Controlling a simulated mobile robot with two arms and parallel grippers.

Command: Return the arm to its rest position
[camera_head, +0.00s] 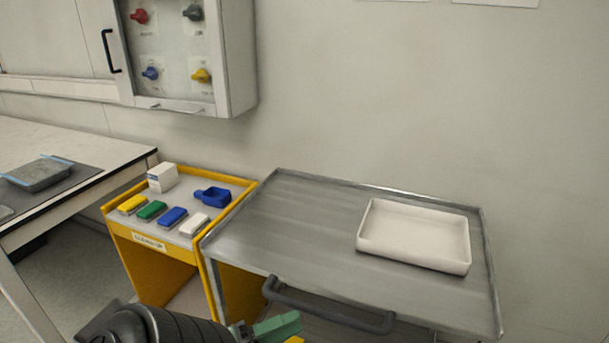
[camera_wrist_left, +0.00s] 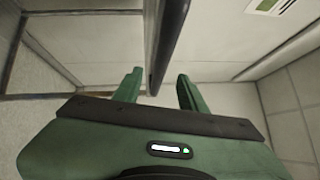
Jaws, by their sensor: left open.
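My left gripper (camera_head: 275,325) shows at the bottom of the head view, its green body in front of the steel cart and just below the cart's dark handle. In the left wrist view its two green fingers (camera_wrist_left: 160,88) are spread apart. A dark bar (camera_wrist_left: 165,40) reaches down toward the gap between them; I cannot tell whether it lies between the fingers or beyond them. I see nothing held. My dark left arm comes in along the bottom left. My right gripper is not in view.
The steel cart (camera_head: 290,220) bears a white tray (camera_head: 415,265) and has a dark handle (camera_head: 330,312). The yellow trolley (camera_head: 150,270) holds several coloured blocks, a white box (camera_head: 162,177) and a blue scoop (camera_head: 212,196). A wall cabinet (camera_head: 240,60) with coloured knobs hangs above.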

